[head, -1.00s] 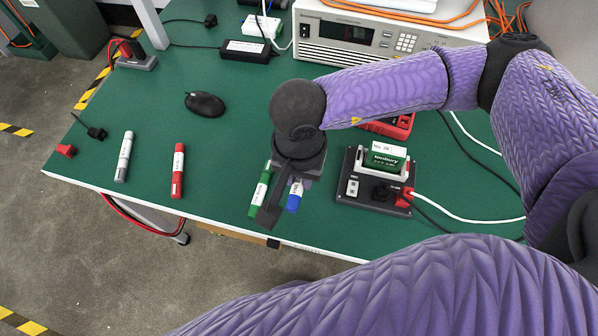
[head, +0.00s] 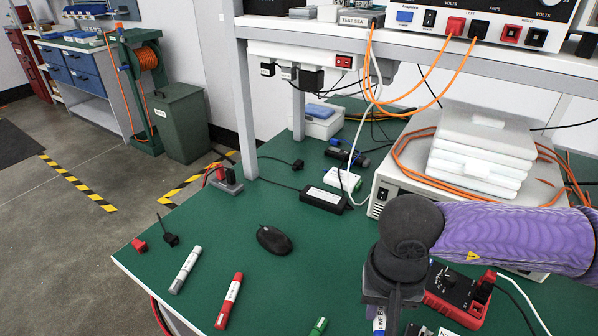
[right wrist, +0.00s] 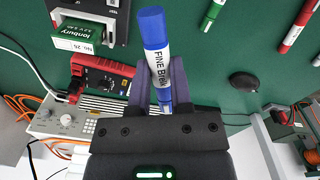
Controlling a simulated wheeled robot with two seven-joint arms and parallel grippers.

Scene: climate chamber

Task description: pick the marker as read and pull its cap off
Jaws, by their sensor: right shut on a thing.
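My right gripper (head: 391,304) is shut on a blue marker (right wrist: 158,66). In the right wrist view the marker stands between the two fingers, its blue end pointing away from the palm. In the head view only a bit of the marker (head: 379,320) shows beside the gripper. A green marker (head: 318,326), a red marker (head: 229,301) and a grey-white marker (head: 186,270) lie on the table to the left. My left gripper is not in view.
A black mouse (head: 274,240) lies behind the red marker. A red tester (head: 458,297) is right of my gripper. A dark fixture with a green "Ionbury" box (right wrist: 78,33) shows in the wrist view. A shelf with instruments (head: 400,42) spans the back. Table between mouse and gripper is clear.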

